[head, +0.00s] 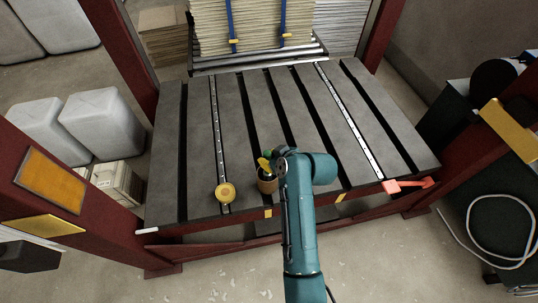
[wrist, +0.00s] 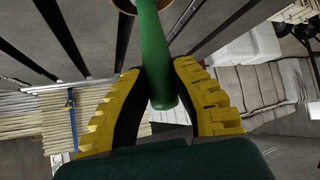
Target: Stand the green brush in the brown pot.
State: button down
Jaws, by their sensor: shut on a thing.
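My gripper (wrist: 157,70) is shut on the green brush (wrist: 153,45), with a ridged yellow finger on each side of its handle. In the wrist view the brush runs up to the top edge, where its far end is cut off. The brown pot (wrist: 124,4) shows only as a bit of rim there, at the brush's far end. In the head view the brown pot (head: 267,185) stands on the slatted table, and my gripper (head: 264,163) is right at its mouth, partly hidden by my arm. I cannot tell how deep the brush sits in the pot.
A yellow round roll (head: 225,192) lies on the table (head: 200,150) left of the pot. A red handle (head: 408,185) is at the front right edge. Stacked boards (head: 255,25) with blue straps stand behind the table. The table's back half is clear.

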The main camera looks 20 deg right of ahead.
jog(key=shift+f, duration=0.75)
jog(key=c, duration=0.9)
grip_release()
jog(key=shift+r, duration=0.1)
jog(key=v, duration=1.2)
